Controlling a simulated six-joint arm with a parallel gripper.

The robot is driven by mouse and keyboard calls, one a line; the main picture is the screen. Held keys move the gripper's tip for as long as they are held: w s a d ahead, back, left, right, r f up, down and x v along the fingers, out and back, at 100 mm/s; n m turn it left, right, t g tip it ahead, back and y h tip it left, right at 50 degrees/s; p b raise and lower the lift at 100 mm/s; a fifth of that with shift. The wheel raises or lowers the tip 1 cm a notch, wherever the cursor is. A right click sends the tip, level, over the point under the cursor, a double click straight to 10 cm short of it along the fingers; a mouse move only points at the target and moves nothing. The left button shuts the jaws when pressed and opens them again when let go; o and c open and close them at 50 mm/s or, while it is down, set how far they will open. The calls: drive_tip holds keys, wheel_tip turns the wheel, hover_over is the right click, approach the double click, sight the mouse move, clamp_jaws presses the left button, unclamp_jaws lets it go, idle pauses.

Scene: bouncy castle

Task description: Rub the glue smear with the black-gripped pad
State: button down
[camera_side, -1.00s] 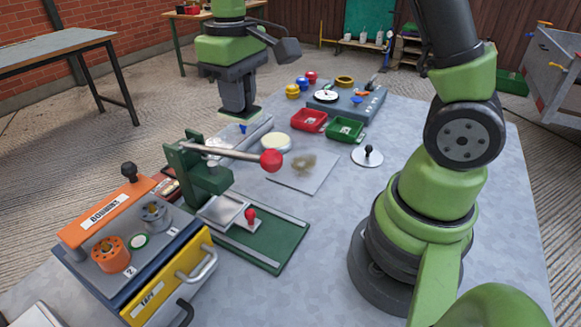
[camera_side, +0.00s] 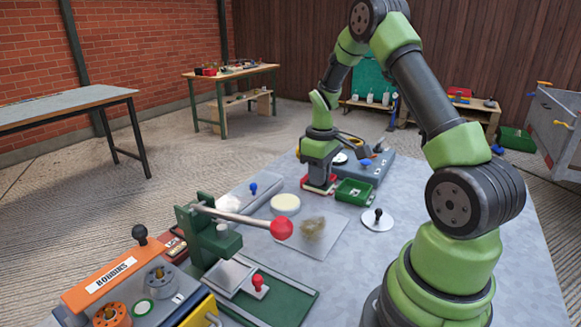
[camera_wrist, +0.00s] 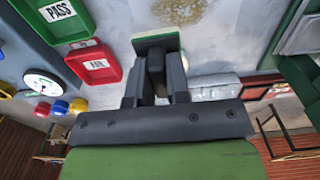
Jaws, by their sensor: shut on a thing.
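My gripper (camera_side: 320,165) is shut on the black grip of a pad and holds it above the table, beside the red tray in the side view. In the wrist view the black grip (camera_wrist: 156,72) sits between the fingers of my gripper (camera_wrist: 157,78). The pad (camera_wrist: 155,42) shows there as a pale plate with a green layer. The glue smear (camera_side: 312,228) is a brownish patch on a flat grey sheet (camera_side: 325,245), nearer the camera than my gripper. The pad is apart from the smear.
A red tray (camera_wrist: 93,63) and a green tray (camera_side: 354,192) are close by my gripper. A lever press with a red knob (camera_side: 281,228) reaches near the sheet's left. A cream disc (camera_side: 285,203) and a black-knobbed white disc (camera_side: 377,221) flank the sheet. A blue-knobbed piece (camera_side: 253,189) stands behind.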

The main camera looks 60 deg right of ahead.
drive_tip(key=shift+s+d+f, duration=0.45)
drive_tip(key=shift+d+f, duration=0.05)
drive_tip(key=shift+d, duration=0.25)
hover_over(325, 217)
drive_tip(key=shift+w+f, duration=0.15)
drive_tip(key=shift+f, duration=1.35)
drive_tip(key=shift+w+f, duration=0.15)
drive_tip(key=shift+f, duration=1.35)
wheel_tip(325, 217, down, 2)
drive_tip(key=shift+a+r, duration=0.1)
drive_tip(key=shift+a, duration=4.9)
drive_tip(key=shift+d, duration=5)
drive_tip(key=shift+s, duration=0.35)
drive_tip(key=shift+a, duration=5.25)
drive_tip(key=shift+d, duration=5.15)
drive_tip(key=shift+d+r, duration=0.1)
drive_tip(key=shift+d, duration=0.1)
drive_tip(key=shift+a+r, duration=0.1)
drive_tip(key=shift+r, duration=3.8)
